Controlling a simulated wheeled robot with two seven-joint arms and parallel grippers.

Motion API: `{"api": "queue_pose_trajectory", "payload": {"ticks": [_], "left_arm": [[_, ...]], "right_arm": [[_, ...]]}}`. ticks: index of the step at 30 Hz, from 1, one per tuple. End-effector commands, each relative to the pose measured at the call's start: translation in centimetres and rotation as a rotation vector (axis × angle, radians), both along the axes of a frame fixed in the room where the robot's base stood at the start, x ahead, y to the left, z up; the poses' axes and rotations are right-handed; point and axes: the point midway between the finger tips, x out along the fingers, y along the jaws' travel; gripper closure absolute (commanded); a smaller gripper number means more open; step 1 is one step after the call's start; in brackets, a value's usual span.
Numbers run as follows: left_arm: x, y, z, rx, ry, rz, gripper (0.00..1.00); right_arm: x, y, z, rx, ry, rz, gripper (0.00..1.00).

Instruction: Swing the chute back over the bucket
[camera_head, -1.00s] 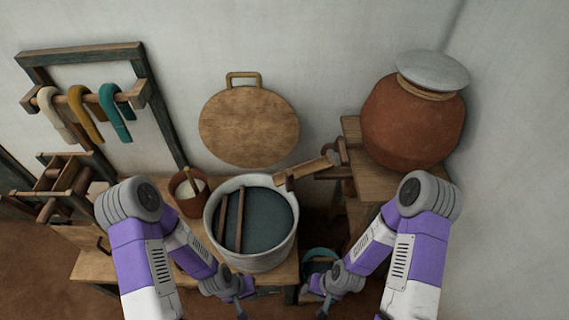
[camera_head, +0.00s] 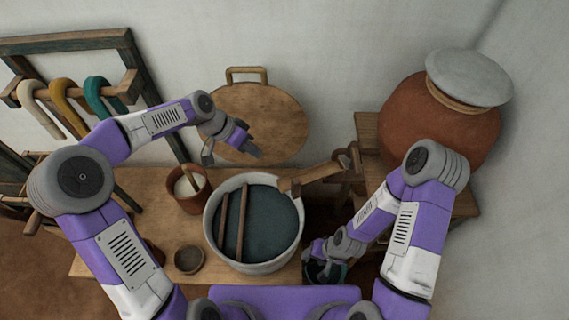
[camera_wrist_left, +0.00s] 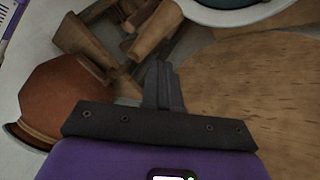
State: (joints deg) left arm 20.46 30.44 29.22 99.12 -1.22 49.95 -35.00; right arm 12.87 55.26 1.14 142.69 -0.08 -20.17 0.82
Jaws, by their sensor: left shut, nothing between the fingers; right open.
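The wooden chute (camera_head: 318,174) slants from the stand below the clay pot to the right rim of the large grey vat (camera_head: 211,222), its lower end over that rim. It also shows in the left wrist view (camera_wrist_left: 155,28). The small teal-rimmed bucket (camera_head: 338,273) stands low, right of the vat, partly hidden by my right arm. My left gripper (camera_head: 246,146) is shut and empty, raised in front of the round wooden lid, left of the chute and apart from it; its fingers show in the left wrist view (camera_wrist_left: 163,85). My right gripper (camera_head: 316,253) is open at the bucket.
The round lid (camera_head: 275,110) leans on the back wall. A big clay pot (camera_head: 430,125) with a grey cover stands right. A small brown pot (camera_head: 190,200) and an empty bowl (camera_head: 189,260) stand left of the vat. Yarn hanks (camera_head: 65,100) hang at the left.

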Motion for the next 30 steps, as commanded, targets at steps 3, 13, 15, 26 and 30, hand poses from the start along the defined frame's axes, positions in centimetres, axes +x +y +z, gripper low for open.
{"api": "queue_pose_trajectory", "payload": {"ticks": [3, 13, 15, 26, 30], "left_arm": [[0.0, 0.0, 0.0, 0.000, 0.000, -0.002, 1.00], [0.0, -0.6, -0.9, 0.000, 0.004, -0.002, 1.00], [0.0, -1.1, -1.7, 0.000, 0.005, -0.003, 1.00], [0.2, -5.4, -8.1, -0.001, 0.006, -0.004, 1.00], [-0.7, -7.1, -8.8, 0.000, 0.003, -0.004, 1.00]], "right_arm": [[-0.1, 0.0, 0.0, 0.000, 0.001, 0.000, 0.49], [0.0, 0.0, -0.1, 0.000, 0.001, 0.000, 0.49], [0.0, 0.0, -0.3, 0.000, 0.001, 0.000, 0.49], [0.0, 0.0, -1.0, 0.000, 0.000, 0.000, 0.49], [0.0, 0.0, -1.1, 0.000, 0.000, 0.000, 0.49]]}}
